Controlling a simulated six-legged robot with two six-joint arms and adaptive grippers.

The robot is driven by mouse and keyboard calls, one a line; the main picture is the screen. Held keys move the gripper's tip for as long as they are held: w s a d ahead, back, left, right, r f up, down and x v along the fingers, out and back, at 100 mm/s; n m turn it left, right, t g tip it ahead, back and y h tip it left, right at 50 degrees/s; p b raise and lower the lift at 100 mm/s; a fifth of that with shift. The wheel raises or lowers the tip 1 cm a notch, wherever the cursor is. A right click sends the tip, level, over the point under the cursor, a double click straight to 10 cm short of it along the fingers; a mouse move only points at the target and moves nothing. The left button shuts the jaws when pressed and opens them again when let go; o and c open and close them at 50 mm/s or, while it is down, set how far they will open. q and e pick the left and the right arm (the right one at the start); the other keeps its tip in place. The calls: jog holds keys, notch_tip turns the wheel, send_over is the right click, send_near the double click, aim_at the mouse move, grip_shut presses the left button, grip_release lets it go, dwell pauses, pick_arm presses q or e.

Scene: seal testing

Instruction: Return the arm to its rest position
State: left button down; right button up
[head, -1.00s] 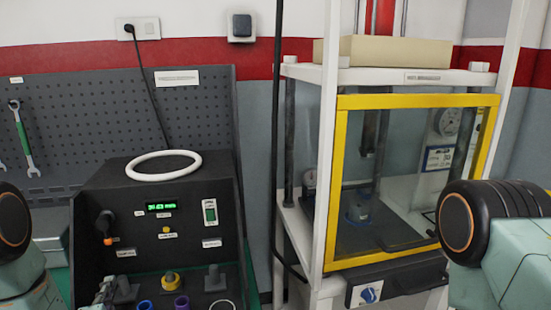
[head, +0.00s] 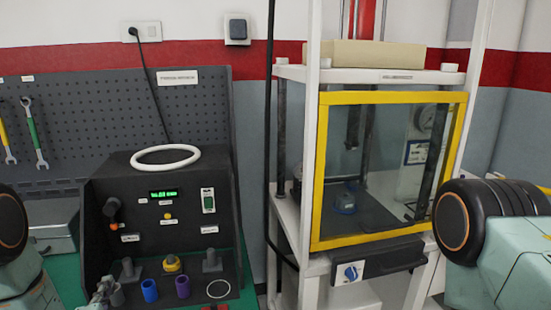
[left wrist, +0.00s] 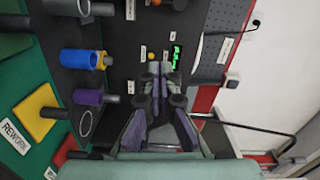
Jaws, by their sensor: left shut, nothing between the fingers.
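My left gripper (head: 103,291) shows at the bottom left of the head view, in front of the black console. In the left wrist view its two fingers (left wrist: 154,70) are together with nothing between them, pointing toward the console face. The left arm comes in from the lower left corner. My right arm (head: 490,225) shows at the right edge of the head view, with its gripper out of the picture.
The black console (head: 130,220) carries a white ring (head: 165,157), a blue sleeve (head: 150,290) and a purple sleeve (head: 183,286). The yellow-framed press cabinet (head: 318,170) stands right of it.

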pick_arm(q)
jog(key=s+d+f+n+g+h+b, duration=0.1)
jog(key=s+d+f+n+g+h, duration=0.1)
jog(key=s+d+f+n+g, duration=0.45)
jog(key=s+d+f+n+g+h+b, duration=0.1)
jog(key=s+f+n+g+b, duration=0.3)
jog(key=f, duration=0.6)
jog(key=s+d+f+n+g+b, duration=0.1)
jog(key=s+d+f+g+b, duration=0.1)
jog(key=s, duration=0.7)
jog(key=s+d+f+n+g+h+b, duration=0.1)
jog(key=s+d+f+g+b, duration=0.1)
jog(key=s+d+f+b, duration=0.2)
jog(key=s+d+f+n+g+h+b, duration=0.1)
jog(key=s+d+f+g+b, duration=0.1)
jog(key=s+f, duration=0.5)
jog(key=s+d+b, duration=0.1)
jog(key=s, duration=0.5)
jog(key=shift+s+d+f+g, duration=0.25)
jog(key=shift+s+g, duration=0.05)
jog(key=shift+g, duration=0.05)
jog(key=shift+s, duration=0.15)
